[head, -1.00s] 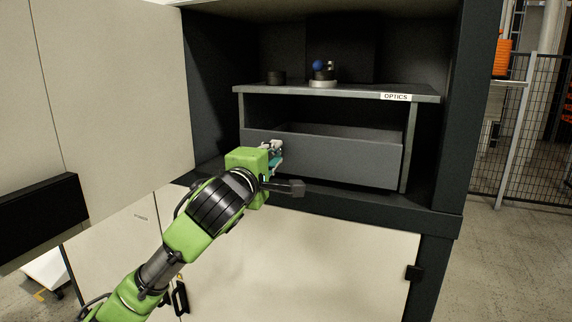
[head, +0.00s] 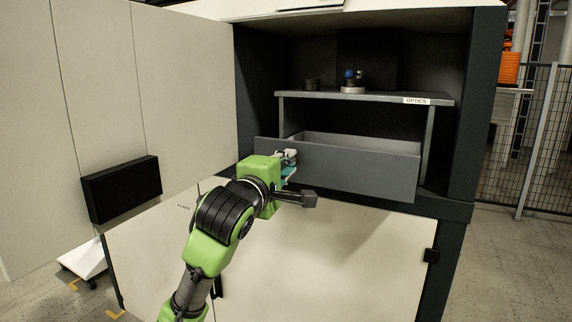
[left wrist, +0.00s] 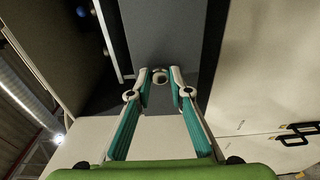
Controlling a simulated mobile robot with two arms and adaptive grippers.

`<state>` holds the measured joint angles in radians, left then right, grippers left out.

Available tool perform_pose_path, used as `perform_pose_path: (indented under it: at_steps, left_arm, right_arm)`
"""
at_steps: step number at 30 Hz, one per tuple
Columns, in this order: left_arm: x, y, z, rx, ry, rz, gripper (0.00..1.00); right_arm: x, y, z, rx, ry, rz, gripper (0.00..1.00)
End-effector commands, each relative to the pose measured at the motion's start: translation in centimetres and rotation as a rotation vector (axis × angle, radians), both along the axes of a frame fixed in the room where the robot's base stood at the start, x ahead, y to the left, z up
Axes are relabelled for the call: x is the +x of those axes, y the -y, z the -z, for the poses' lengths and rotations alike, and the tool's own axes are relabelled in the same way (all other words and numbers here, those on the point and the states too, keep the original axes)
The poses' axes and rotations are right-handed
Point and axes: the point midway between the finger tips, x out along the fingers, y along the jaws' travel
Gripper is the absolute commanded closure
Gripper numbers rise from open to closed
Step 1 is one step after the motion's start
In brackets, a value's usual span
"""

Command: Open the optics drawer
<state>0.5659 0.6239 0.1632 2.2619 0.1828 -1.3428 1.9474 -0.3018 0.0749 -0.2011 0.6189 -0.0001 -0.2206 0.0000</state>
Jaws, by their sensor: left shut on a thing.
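The optics drawer (head: 360,172) is a dark grey box under a shelf marked OPTICS (head: 417,100), inside an open cabinet. It stands partly pulled out, with its front past the shelf edge and its light inner back wall showing over the front. My left gripper (head: 287,160) is at the left part of the drawer front. In the left wrist view, the left fingertips (left wrist: 160,77) are closed around a small pale round knob (left wrist: 160,73) on the drawer front (left wrist: 163,35). In the head view the gripper mostly hides the knob. My right gripper is in neither view.
The shelf above holds a dark cylinder (head: 312,84) and a blue-topped optic (head: 352,82). A large beige door (head: 185,80) stands open at the left, with a black box (head: 122,188) on it. A closed lower door (head: 350,245) lies below the drawer.

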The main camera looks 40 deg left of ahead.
Motion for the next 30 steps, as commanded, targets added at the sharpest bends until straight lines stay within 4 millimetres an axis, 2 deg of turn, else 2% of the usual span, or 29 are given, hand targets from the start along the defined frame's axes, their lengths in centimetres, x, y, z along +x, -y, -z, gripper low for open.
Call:
perform_pose_path:
  at_steps: [5,6,8,20,30]
  left_arm:
    - [0.0,0.0,0.1,0.0,-0.002,0.0,1.0]
    - [0.0,0.0,0.1,0.0,-0.002,0.0,0.79]
    - [0.0,0.0,0.1,0.0,-0.003,0.0,0.65]
    - [-0.4,0.1,0.1,0.0,-0.001,0.0,0.65]
    - [-5.4,1.8,0.0,-0.001,0.001,0.001,0.65]
  right_arm:
    - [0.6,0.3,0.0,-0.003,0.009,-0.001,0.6]
    - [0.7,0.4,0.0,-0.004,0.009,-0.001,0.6]
    - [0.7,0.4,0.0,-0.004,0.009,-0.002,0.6]
    - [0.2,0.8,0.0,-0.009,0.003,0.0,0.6]
    - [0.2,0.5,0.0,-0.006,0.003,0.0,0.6]
